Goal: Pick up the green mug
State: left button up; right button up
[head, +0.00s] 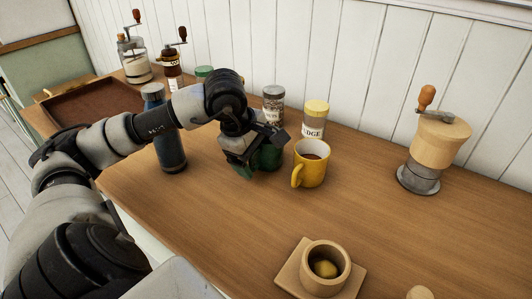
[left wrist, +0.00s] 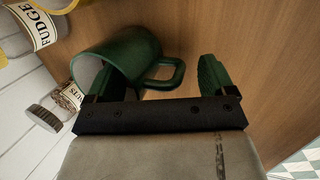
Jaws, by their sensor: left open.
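The green mug (head: 269,157) stands on the wooden counter, left of the yellow mug and partly hidden behind my left gripper (head: 247,162). In the left wrist view the green mug (left wrist: 128,50) fills the upper middle, its pale inside facing left. Its handle (left wrist: 174,76) reaches into the gap between the two green-padded fingers of my left gripper (left wrist: 162,82), which is open. One finger overlaps the mug's body in the picture; the other is clear of the handle. I cannot tell whether either touches. My right gripper is not in view.
The yellow mug (head: 311,164) stands close on the right, with the fudge jar (head: 315,120) and a grey-lidded jar (head: 272,104) behind. A blue bottle (head: 167,130) stands left, under my arm. A grinder (head: 434,150) and wooden cup (head: 325,268) are farther right; counter between is clear.

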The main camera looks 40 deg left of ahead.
pick_arm(q)
jog(key=c, duration=1.4)
jog(key=shift+c, duration=0.2)
jog(key=shift+r, duration=0.25)
